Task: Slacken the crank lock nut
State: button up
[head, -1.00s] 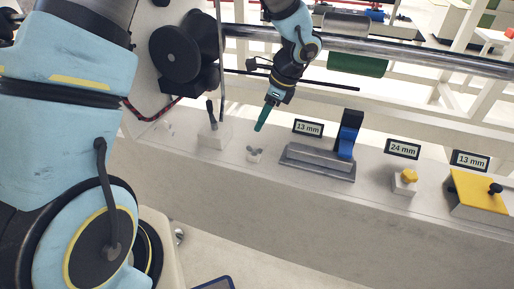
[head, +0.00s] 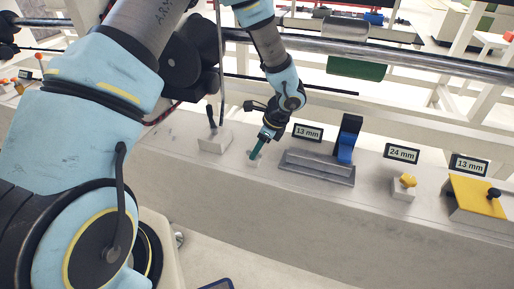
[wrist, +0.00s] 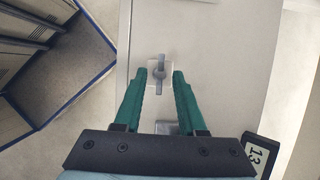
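The lock nut is a small grey wing nut (wrist: 159,73) on a pale square base, seen in the wrist view. My gripper (wrist: 160,76) is open, with its green fingertips on either side of the nut and a visible gap on each side. In the head view my gripper (head: 255,152) points down at the nut's pale base (head: 252,161), and the fingers hide most of the nut. The crank with its black handle (head: 211,116) stands on a pale block (head: 215,140) just left of my gripper.
Further right are a yellow knob (head: 407,180) and a yellow plate (head: 476,196). A long metal roller (head: 430,60) runs behind.

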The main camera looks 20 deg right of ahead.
jog(key=shift+c, duration=0.2)
grip_shut()
dwell(0.4)
